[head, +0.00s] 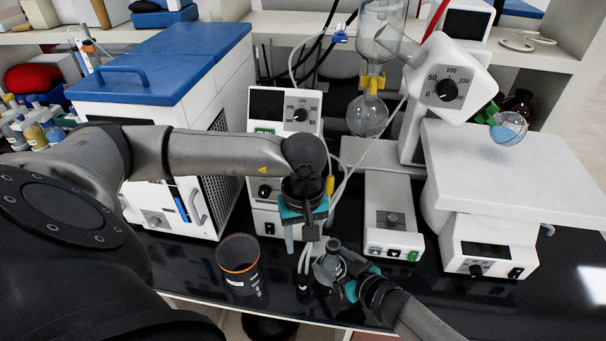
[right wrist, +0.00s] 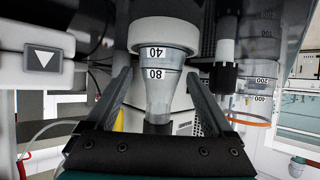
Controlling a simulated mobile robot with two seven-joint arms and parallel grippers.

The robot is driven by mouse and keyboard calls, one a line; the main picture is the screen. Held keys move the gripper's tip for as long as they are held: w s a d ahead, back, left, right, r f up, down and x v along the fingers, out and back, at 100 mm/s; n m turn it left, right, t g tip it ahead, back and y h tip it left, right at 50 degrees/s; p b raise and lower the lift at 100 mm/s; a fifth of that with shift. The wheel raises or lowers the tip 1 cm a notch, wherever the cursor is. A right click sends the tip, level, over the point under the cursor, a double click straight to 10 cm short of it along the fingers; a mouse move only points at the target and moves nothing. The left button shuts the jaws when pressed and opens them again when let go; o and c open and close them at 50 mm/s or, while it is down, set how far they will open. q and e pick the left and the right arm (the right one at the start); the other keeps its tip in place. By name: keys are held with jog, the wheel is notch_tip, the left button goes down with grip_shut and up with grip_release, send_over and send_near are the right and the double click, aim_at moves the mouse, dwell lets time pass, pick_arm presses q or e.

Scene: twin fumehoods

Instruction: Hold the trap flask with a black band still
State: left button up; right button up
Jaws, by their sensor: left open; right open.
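A small clear glass flask (head: 330,264) stands on the black bench top near its front edge. In the right wrist view the flask (right wrist: 164,92) shows marks 40 and 80 and a wide white end. My left gripper (head: 302,244) is open and points down, just behind and left of the flask.
A beaker with an orange band (head: 239,265) stands left of the flask. A black-ended tube (head: 303,284) is close by. Behind are a white pump unit (head: 265,105), a stirrer (head: 393,215) and a balance-like unit (head: 490,245).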

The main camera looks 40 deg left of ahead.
jog(key=shift+o, duration=0.4)
jog(key=shift+o, duration=0.6)
jog(key=shift+d, duration=0.15)
jog(key=v, duration=1.1)
jog(key=shift+d+r, duration=0.15)
jog(key=shift+d, duration=0.15)
jog(key=shift+s, duration=0.2)
